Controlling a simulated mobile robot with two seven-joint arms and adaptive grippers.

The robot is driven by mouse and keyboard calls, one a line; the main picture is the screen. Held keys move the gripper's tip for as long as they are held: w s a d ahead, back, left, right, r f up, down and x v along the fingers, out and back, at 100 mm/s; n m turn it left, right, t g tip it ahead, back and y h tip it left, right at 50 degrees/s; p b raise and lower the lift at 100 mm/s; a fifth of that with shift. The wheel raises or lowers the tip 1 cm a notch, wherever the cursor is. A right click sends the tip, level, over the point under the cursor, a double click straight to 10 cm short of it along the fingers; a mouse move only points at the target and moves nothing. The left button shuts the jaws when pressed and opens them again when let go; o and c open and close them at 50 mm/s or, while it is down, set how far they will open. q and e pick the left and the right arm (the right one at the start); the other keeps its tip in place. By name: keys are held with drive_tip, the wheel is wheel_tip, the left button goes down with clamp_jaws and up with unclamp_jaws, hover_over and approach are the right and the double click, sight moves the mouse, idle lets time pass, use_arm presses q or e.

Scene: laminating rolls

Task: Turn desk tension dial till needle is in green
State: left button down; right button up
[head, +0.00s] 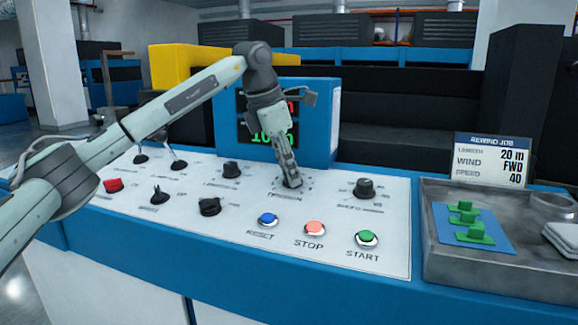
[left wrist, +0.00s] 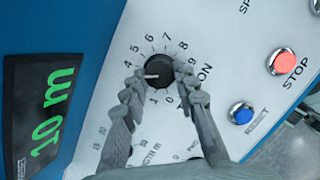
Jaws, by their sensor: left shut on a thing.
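The tension dial (left wrist: 158,69) is a round black knob on the white panel, with a printed number scale around it. Its white pointer line faces left in the left wrist view, toward the low-to-middle numbers. My left gripper (left wrist: 159,82) is shut on the dial, one finger on each side of it. In the head view my left gripper (head: 291,182) reaches down onto the panel and mostly hides the dial. No needle or green band can be made out in either view. My right gripper is not in view.
A display (left wrist: 43,110) reads 10 m in green; my arm partly covers it in the head view. Near the dial are a speed knob (head: 364,188) and blue (head: 268,219), red (head: 315,228) and green (head: 367,238) buttons. A grey tray (head: 450,273) stands right.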

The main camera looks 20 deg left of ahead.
use_arm(q)
drive_tip(key=m, duration=0.3)
drive_tip(key=shift+w+m+g, duration=0.1)
drive_tip(key=shift+m+g, duration=0.2)
idle(0.3)
drive_tip(key=shift+h, duration=0.3)
drive_tip(key=c, duration=1.2)
unclamp_jaws()
drive_tip(key=v, duration=1.2)
drive_tip(key=shift+r, duration=0.1)
